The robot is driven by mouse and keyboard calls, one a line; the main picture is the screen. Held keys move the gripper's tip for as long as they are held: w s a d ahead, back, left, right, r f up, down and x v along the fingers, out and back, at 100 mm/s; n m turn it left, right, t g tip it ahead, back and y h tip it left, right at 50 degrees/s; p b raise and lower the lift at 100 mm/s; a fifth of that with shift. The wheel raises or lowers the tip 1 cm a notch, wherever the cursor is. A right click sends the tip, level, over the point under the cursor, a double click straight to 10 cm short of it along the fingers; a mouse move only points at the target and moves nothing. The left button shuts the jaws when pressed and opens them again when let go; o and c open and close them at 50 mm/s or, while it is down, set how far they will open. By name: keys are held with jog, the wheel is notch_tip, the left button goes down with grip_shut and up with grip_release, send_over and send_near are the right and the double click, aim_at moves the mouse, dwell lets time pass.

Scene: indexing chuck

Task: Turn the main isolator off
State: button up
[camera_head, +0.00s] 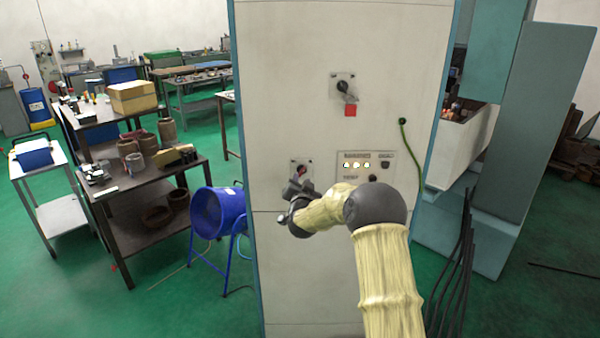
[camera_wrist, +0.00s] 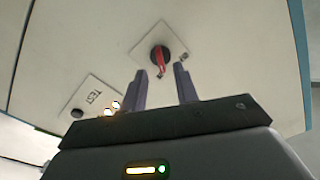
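Two rotary switches sit on the tall pale cabinet (camera_head: 300,60). The lower switch (camera_head: 301,170) has a red handle on a light square plate, and it also shows in the wrist view (camera_wrist: 161,58). The upper switch (camera_head: 344,86) is dark, with a grey piece and a red tag (camera_head: 350,110) hanging below it. No readable label shows which is the main isolator. My gripper (camera_head: 298,190) is just below the lower switch and partly covers its plate. In the wrist view its fingers (camera_wrist: 162,86) are apart and empty, with the red handle beyond the gap.
A panel with lit lamps and a dark knob (camera_head: 366,165) lies right of the lower switch, close to my arm. A green cable (camera_head: 404,145) hangs at the cabinet's right. A blue fan (camera_head: 217,212) and a dark bench (camera_head: 150,190) stand to the left.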

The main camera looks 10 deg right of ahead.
aim_at(301, 173)
jog(key=shift+w+d+p, duration=0.15)
jog(key=shift+w+p, duration=0.25)
jog(key=shift+w, duration=0.55)
jog(key=shift+w+d+p, duration=0.15)
jog(key=shift+w+p, duration=0.25)
jog(key=shift+w, duration=0.55)
